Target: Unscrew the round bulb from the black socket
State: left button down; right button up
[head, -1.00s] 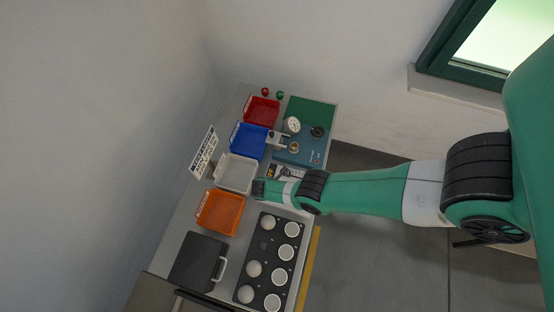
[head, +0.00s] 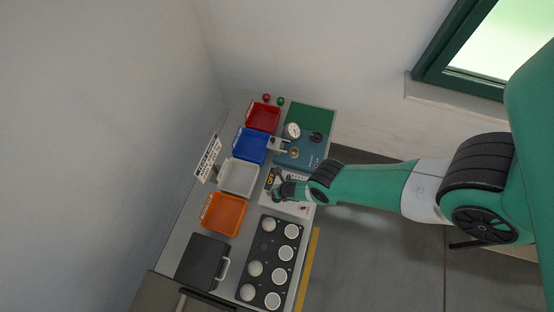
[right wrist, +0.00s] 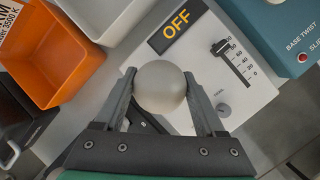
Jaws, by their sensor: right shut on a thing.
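A round frosted bulb (right wrist: 160,88) sits between the two fingers of my right gripper (right wrist: 160,76) in the right wrist view. The gripper is shut on it, one finger on each side. In the head view my right gripper (head: 277,190) is over the white control box, and the bulb is too small to make out there. The black socket is not clearly seen; a dark part shows under the bulb, and I cannot tell whether the bulb is seated in it. My left gripper is not in view.
The white control box (right wrist: 240,95) carries an OFF display (right wrist: 176,25) and a slider. A teal box (head: 300,151) stands beyond it. Orange (head: 222,214), white (head: 238,177), blue (head: 250,145) and red (head: 263,118) bins line the left. A black tray (head: 265,247) holds several bulbs nearer.

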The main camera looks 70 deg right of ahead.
jog(key=o, duration=1.2)
jog(key=shift+o, duration=0.2)
jog(key=shift+m, duration=0.5)
jog(key=m+g+h+b, duration=0.1)
jog(key=m, duration=0.2)
jog(key=shift+a+f, duration=0.1)
jog(key=shift+f, duration=0.1)
jog(key=m+g+b, duration=0.1)
jog(key=m+b, duration=0.1)
jog(key=m, duration=0.2)
jog(key=m+g+h+b, duration=0.1)
jog(key=m+g+b, duration=0.1)
jog(key=m, duration=0.2)
jog(key=shift+w+f+m+g, duration=0.1)
jog(key=shift+f+m+g, duration=0.05)
jog(key=shift+m+g, duration=0.15)
jog(key=shift+s+r+m+g, duration=0.1)
jog(key=shift+r+m+g, duration=0.15)
jog(key=shift+m, duration=0.3)
jog(key=shift+s+r+m+g, duration=0.1)
jog(key=shift+m+g, duration=0.15)
jog(key=shift+m, duration=0.3)
